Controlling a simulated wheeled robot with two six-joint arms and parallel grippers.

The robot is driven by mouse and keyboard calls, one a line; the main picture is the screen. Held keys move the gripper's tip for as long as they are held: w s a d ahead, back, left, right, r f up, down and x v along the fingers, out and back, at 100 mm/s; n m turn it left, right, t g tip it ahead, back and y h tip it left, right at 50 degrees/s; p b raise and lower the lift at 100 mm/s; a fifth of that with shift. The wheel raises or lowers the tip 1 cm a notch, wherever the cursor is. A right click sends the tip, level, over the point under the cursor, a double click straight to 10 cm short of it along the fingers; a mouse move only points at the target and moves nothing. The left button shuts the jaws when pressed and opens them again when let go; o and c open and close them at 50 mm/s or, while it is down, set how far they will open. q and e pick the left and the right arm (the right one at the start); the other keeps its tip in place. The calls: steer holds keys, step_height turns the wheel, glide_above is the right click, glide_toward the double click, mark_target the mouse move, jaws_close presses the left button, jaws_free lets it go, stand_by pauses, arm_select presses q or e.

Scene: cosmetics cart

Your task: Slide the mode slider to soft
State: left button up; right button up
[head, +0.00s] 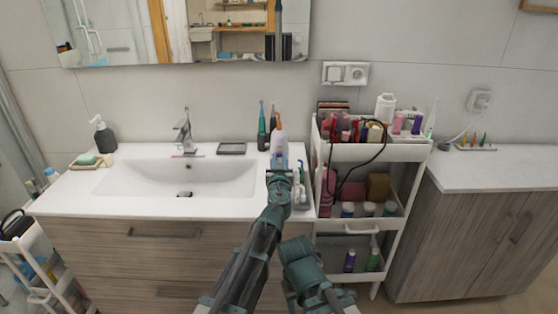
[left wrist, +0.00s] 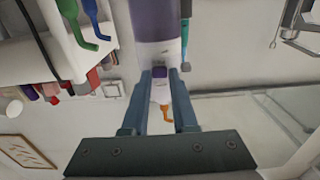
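A white, upright device with a purple lower part, like an oral irrigator (head: 279,146), stands on the counter right of the basin. In the left wrist view, upside down, its purple part (left wrist: 156,20) is at the top and an orange tip (left wrist: 167,113) points down. A small dark purple piece on its white body, seemingly the mode slider (left wrist: 160,72), lies between my fingertips. My left gripper (left wrist: 161,75) has its fingers a narrow gap apart, one each side of the slider. Contact with it is unclear. The soft marking is unreadable.
A teal-and-black brush-like item (head: 262,128) stands just left of the device. A white cart (head: 375,152) full of cosmetics stands close on the right. The right-hand counter (head: 490,172) is mostly clear.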

arm_select(q)
jaws_close()
